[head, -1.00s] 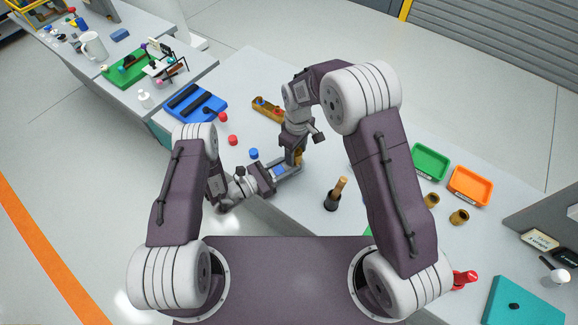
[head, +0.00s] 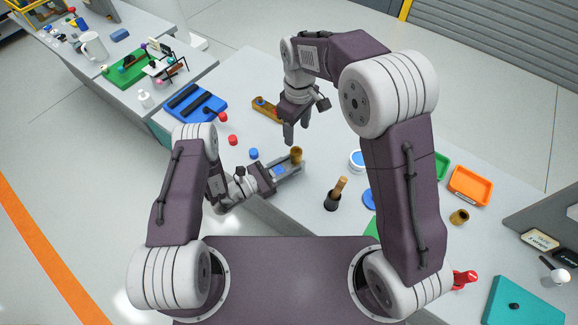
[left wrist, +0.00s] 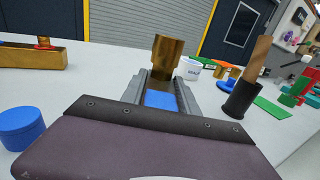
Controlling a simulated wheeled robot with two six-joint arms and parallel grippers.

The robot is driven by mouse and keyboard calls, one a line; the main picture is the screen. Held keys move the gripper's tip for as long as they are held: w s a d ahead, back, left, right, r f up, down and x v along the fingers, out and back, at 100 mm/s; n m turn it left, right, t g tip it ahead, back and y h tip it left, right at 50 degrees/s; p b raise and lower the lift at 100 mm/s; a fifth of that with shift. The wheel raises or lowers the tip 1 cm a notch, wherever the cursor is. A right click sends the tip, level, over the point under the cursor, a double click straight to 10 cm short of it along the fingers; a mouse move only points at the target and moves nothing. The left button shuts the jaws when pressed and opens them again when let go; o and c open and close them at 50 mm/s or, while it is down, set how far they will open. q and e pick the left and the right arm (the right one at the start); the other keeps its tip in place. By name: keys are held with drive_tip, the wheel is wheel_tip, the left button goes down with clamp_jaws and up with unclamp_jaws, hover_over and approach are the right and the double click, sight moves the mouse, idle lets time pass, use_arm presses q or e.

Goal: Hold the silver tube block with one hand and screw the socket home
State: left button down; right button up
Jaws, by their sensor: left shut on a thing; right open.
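The brass socket (head: 297,155) stands upright at the far end of my left gripper's jaws. It also shows in the left wrist view (left wrist: 166,58). My left gripper (head: 287,168) is shut on the silver tube block, low over the front edge of the table. The block is mostly hidden between the fingers, under the socket; a dull metal strip shows in the left wrist view (left wrist: 160,86), behind a blue patch (left wrist: 160,99). How deep the socket sits cannot be told. My right gripper (head: 295,132) is open and empty, behind the socket and apart from it, fingers pointing down.
Blue (head: 253,153) and red (head: 232,140) caps lie to the left. A dark cup with a wooden handle (head: 333,199) and a white tub (head: 357,160) stand to the right. An orange tray (head: 469,185) is farther right.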

drive_tip(key=shift+r, duration=0.3)
use_arm(q)
drive_tip(key=c, duration=0.8)
unclamp_jaws()
drive_tip(key=shift+c, duration=0.2)
drive_tip(key=b+v, duration=0.2)
drive_tip(key=v, duration=0.6)
drive_tip(key=shift+a+f, duration=0.1)
drive_tip(key=shift+s+a, duration=0.3)
drive_tip(key=shift+s, duration=0.05)
use_arm(e)
drive_tip(key=shift+f, duration=1.15)
